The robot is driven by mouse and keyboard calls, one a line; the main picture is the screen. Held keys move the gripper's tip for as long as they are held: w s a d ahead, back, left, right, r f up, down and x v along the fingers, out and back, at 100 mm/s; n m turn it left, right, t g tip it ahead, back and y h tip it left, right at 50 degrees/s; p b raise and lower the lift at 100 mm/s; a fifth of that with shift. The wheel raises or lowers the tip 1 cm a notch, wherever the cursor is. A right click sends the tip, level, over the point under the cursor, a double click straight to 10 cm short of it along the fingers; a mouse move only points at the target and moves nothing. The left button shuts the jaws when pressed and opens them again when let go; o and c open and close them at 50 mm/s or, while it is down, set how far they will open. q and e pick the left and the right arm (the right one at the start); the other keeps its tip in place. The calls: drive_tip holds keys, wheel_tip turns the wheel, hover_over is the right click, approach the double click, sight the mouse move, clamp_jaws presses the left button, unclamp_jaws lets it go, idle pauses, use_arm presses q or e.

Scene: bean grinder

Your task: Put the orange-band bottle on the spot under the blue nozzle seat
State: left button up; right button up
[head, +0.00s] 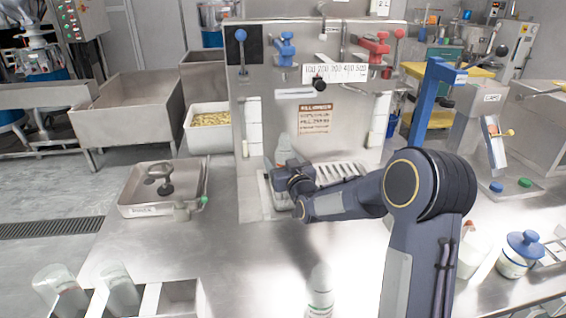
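The blue nozzle seat (285,48) is on the upper left of the steel filling station, with a red one (375,47) to its right. A pale bottle (283,148) stands upright below the blue seat, near the left end of the slotted tray (340,172). My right gripper (284,176) is at this bottle, in front of its lower part. The gripper's fingers and any band on the bottle are hidden, so I cannot tell whether it grips the bottle. Another white bottle (320,292) stands at the front of the table; no orange band shows on it. My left gripper is out of view.
A shallow steel tray (140,210) with a dark clamp-like part lies on the left. Clear containers (118,290) sit in a rack at the front left. A blue-lidded jar (521,255) and a white jug (470,252) stand at the right. The table's middle left is clear.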

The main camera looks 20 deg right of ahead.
drive_tip(key=r+p, duration=0.2)
drive_tip(key=shift+p, duration=0.35)
drive_tip(key=shift+s+f+b, duration=0.55)
drive_tip(key=shift+s+b, duration=0.1)
drive_tip(key=shift+s, duration=0.25)
drive_tip(key=s+b, duration=0.1)
drive_tip(key=s, duration=0.9)
drive_tip(key=shift+a, duration=0.3)
drive_tip(key=shift+s+r, duration=0.1)
